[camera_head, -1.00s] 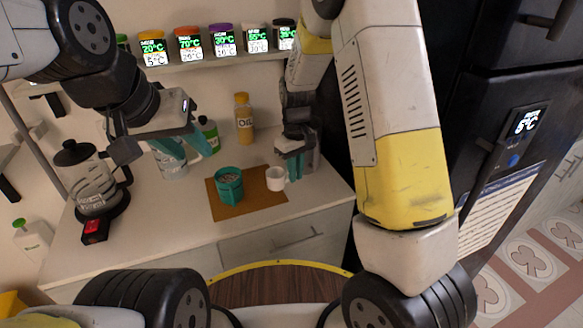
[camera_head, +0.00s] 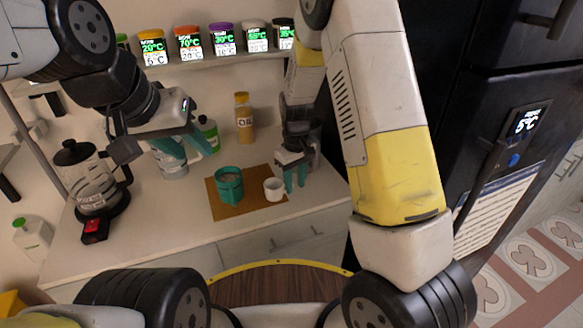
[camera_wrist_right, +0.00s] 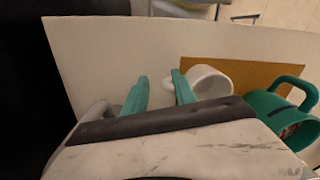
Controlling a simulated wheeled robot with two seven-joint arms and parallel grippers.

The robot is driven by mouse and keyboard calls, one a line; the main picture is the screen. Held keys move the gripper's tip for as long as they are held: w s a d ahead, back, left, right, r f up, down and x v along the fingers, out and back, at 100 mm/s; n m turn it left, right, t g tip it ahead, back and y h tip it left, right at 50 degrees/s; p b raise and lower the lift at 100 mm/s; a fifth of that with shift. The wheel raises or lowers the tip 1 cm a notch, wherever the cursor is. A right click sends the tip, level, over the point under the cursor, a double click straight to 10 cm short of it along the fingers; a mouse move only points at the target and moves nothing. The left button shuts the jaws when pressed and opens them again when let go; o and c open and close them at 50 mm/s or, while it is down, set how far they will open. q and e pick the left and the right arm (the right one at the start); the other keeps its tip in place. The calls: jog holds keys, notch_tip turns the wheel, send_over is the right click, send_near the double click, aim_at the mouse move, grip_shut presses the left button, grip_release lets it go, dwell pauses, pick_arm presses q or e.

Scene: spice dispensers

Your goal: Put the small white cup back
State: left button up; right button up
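The small white cup (camera_head: 274,189) stands upright on the right part of a brown board (camera_head: 250,206). My right gripper (camera_head: 296,178) is just right of the cup, fingers pointing down. In the right wrist view this gripper (camera_wrist_right: 160,92) is open with a gap between its teal fingers. The white cup (camera_wrist_right: 214,78) is beyond the right finger, which overlaps its handle side. I cannot tell whether they touch. My left gripper (camera_head: 178,146) appears open above and in front of a clear jar (camera_head: 173,167), left of the board.
A green cup (camera_head: 229,190) stands on the board left of the white cup. The counter front is clear.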

notch_tip(320, 180, up, 12)
jog(key=s+d+r+m+t+y, duration=0.1)
jog(key=s+d+r+m+t, duration=0.2)
jog(key=s+r, duration=0.4)
jog(key=s+d+r+m+t+y, duration=0.1)
jog(key=s+d+r+m+t, duration=0.2)
jog(key=s, duration=1.1)
notch_tip(320, 180, up, 5)
jog(key=shift+s+d+r, duration=0.2)
jog(key=shift+s+d, duration=0.05)
jog(key=shift+d, duration=0.95)
jog(key=shift+a, duration=0.1)
